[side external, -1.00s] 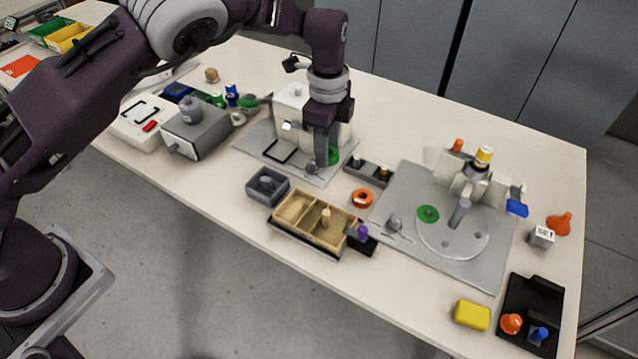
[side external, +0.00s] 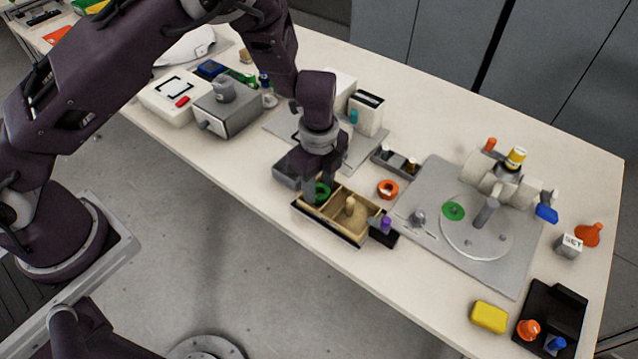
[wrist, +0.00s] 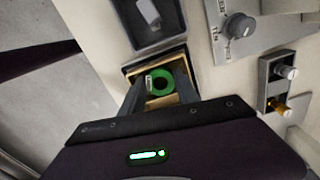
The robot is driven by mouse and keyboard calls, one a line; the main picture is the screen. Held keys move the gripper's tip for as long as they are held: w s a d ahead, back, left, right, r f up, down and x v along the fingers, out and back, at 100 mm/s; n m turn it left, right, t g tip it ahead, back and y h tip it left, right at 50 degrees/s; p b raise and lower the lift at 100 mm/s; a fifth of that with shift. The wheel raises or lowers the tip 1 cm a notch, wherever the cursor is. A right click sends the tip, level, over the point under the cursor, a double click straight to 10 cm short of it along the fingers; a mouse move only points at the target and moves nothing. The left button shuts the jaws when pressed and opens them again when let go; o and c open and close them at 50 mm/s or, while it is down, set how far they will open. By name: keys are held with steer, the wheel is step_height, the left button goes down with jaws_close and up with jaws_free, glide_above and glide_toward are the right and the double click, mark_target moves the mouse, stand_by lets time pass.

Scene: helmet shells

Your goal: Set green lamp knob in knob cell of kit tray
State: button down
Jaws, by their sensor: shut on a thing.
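My gripper (side external: 312,192) is shut on the green lamp knob (side external: 322,191), a round green piece. It is at the left compartment of the tan kit tray (side external: 338,231). I cannot tell whether the knob touches the compartment floor. The tray's other compartment holds a tan peg-shaped piece (side external: 350,206). My fingers hide part of the left compartment.
A dark grey square bin (side external: 284,172) stands just behind and left of the tray. A purple knob (side external: 384,222) is at its right end. An orange ring (side external: 388,189) and a small grey block with pegs (side external: 396,162) are close behind. The grey turntable plate (side external: 440,240) lies right.

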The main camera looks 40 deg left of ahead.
steer(key=shift+f, duration=0.15)
steer(key=c, duration=1.2)
jaws_free()
steer(key=shift+o, duration=0.2)
steer(key=s+a+r+n+t+h, duration=0.1)
steer(key=s+a+r+n, duration=0.15)
steer(key=r, duration=0.65)
steer(key=s+a+r+n, duration=0.1)
steer(key=s+r+n, duration=0.2)
steer(key=r, duration=0.6)
steer(key=s+a+r+n+t+h, duration=0.1)
steer(key=s+a+r+n, duration=0.15)
steer(key=r, duration=0.65)
steer(key=s+a+r+n+t+y, duration=0.1)
steer(key=s+a+r+n, duration=0.1)
steer(key=s+n, duration=0.3)
steer(key=s+a+r+n+t+y, duration=0.1)
steer(key=s+a+r+n+t, duration=0.1)
steer(key=s+n, duration=0.4)
steer(key=s+a, duration=0.1)
steer(key=s, duration=0.4)
steer(key=shift+s+a+r+n+t, duration=0.2)
steer(key=shift+a+n+t, duration=0.1)
steer(key=shift+a, duration=0.05)
